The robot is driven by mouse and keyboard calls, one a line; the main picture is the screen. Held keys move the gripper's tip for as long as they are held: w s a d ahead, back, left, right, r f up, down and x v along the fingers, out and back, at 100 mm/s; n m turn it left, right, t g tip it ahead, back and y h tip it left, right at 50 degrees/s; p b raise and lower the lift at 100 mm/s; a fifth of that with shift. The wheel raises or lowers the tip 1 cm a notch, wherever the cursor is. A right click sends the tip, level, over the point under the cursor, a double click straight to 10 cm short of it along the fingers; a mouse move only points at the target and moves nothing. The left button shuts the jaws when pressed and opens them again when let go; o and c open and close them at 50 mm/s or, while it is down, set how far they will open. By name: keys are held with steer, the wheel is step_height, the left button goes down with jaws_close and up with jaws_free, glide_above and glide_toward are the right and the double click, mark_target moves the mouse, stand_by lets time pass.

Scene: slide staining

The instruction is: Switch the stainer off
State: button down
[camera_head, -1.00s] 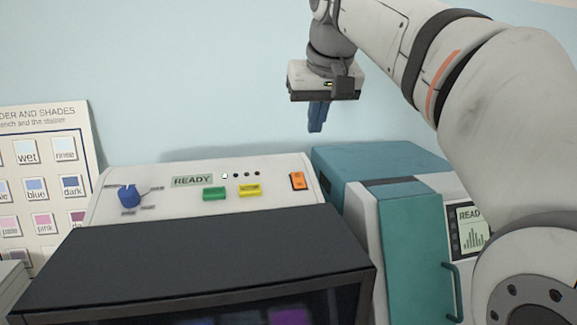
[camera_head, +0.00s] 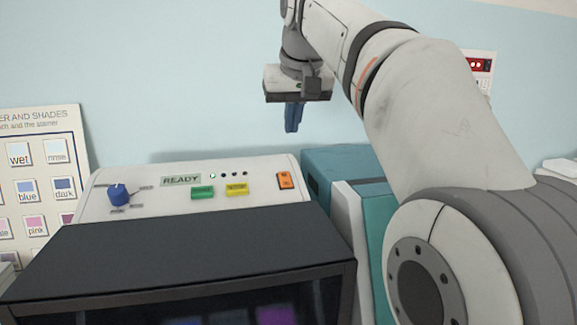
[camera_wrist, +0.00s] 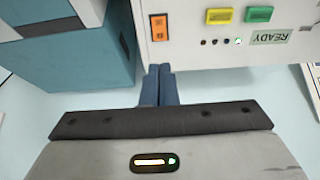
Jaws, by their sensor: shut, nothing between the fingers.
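The stainer (camera_head: 90,205) stands in front of me, with a pale sloped control panel above a dark hood. Its panel carries a blue knob (camera_head: 119,195), a READY display (camera_head: 181,181), a green button (camera_head: 202,192), a yellow button (camera_head: 237,189) and an orange rocker switch (camera_head: 284,180) at the right end. One small light beside the display is lit. My gripper (camera_head: 292,130) is shut and empty, with blue fingers pointing down, above and behind the orange switch and apart from it. In the wrist view the fingers (camera_wrist: 158,72) point toward the panel near the orange switch (camera_wrist: 159,27).
A teal machine (camera_head: 335,165) stands just right of the stainer, partly hidden by my arm. A shade chart (camera_head: 40,170) leans against the wall at left. A red-and-white wall panel (camera_head: 478,70) shows at right. The space above the panel is free.

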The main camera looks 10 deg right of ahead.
mark_target(285, 180)
steer(key=p+x, duration=0.1)
steer(key=x, duration=1.2)
steer(key=shift+w+f, duration=0.15)
steer(key=shift+f, duration=0.1)
steer(key=shift+s+f+b, duration=0.1)
steer(key=shift+s+b, duration=0.15)
steer(key=shift+b, duration=0.05)
steer(key=shift+s+b, duration=0.3)
steer(key=shift+s, duration=0.25)
